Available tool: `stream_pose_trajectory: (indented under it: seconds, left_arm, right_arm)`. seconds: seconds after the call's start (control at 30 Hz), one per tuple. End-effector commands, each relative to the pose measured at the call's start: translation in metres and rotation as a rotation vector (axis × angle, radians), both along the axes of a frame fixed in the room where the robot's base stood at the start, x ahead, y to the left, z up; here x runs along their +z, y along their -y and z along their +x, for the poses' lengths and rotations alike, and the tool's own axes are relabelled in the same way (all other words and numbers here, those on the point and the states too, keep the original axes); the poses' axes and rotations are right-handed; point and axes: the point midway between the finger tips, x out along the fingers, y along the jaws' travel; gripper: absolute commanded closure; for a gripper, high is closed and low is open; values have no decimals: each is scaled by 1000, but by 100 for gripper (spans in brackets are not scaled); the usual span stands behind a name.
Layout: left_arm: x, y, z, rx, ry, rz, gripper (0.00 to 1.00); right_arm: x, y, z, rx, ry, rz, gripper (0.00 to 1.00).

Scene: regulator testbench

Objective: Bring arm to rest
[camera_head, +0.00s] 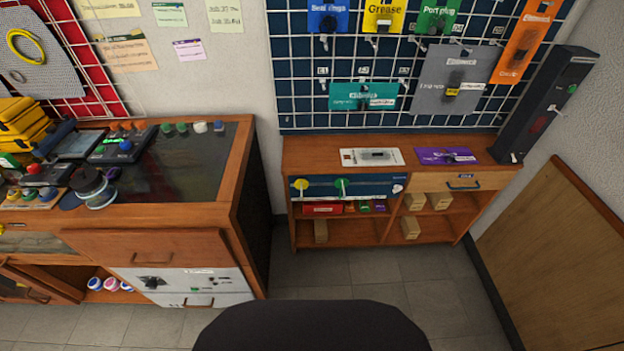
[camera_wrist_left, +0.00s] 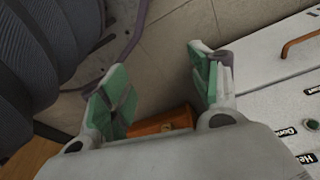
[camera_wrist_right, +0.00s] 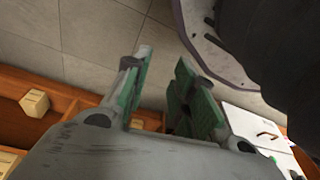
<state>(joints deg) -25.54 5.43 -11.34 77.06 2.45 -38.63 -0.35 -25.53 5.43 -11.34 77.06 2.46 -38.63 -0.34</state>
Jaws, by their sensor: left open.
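In the left wrist view my left gripper (camera_wrist_left: 160,88) is open, its two green-padded fingers wide apart with nothing between them. Past its fingers show floor tiles and the white drawer fronts (camera_wrist_left: 275,75). In the right wrist view my right gripper (camera_wrist_right: 160,95) has its green-padded fingers apart, with floor behind the gap and nothing held. Neither gripper nor arm shows in the head view.
A wooden workbench (camera_head: 232,170) with a dark top stands at left, with white drawers (camera_head: 185,280) below. A lower shelf unit (camera_head: 420,220) holding small boxes stands under a blue pegboard (camera_head: 300,70). Tiled floor (camera_head: 350,270) is clear between them. A wooden panel (camera_head: 550,240) stands at right.

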Motion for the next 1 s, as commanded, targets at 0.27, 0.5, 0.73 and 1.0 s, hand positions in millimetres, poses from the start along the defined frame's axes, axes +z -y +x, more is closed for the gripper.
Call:
stream_pose_trajectory:
  seconds: [0.27, 0.5, 0.73, 1.0]
  left_arm:
    - [2, -10, -25, -1, -22, 16, 38]
    - [2, -19, -48, -2, -38, 28, 38]
    - [6, -28, -72, -4, -54, 39, 38]
    - [13, -38, -103, -8, -74, 52, 38]
  right_arm:
    - [2, 10, -26, 1, -22, -16, 74]
    - [2, 19, -48, 3, -38, -28, 74]
    - [6, 28, -72, 4, -54, -40, 74]
    - [13, 38, -103, 8, -75, -52, 74]
